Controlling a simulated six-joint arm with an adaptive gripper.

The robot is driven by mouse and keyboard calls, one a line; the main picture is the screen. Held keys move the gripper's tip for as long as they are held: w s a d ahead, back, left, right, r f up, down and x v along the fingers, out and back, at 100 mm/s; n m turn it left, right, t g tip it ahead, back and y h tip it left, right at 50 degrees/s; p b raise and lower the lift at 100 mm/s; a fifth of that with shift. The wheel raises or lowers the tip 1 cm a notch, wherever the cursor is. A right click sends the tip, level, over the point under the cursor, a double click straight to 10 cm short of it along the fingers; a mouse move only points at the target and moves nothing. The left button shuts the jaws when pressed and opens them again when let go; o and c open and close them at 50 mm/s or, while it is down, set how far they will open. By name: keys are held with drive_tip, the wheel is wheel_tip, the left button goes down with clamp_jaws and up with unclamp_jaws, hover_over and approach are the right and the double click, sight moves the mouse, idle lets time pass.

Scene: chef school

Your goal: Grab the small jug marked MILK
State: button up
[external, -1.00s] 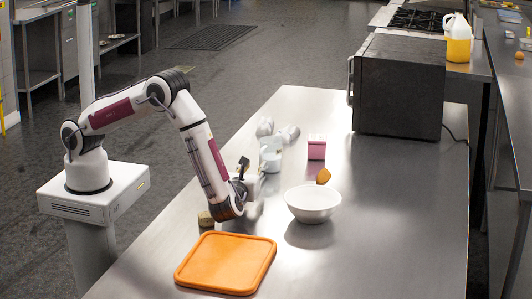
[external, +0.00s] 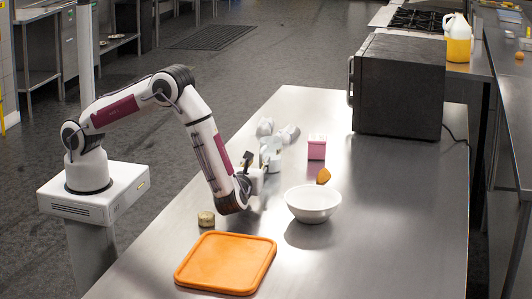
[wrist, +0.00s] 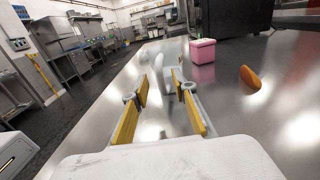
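No MILK lettering can be read in either view. Nothing is seen held.
A pink box (external: 316,150) stands right of my gripper. A white bowl (external: 313,205) and an orange-brown item (external: 323,175) are nearer right. A dark oven (external: 398,85) stands at the back.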

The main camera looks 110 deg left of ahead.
sight(260, 158)
drive_tip(key=shift+a, duration=1.9)
clamp_jaws()
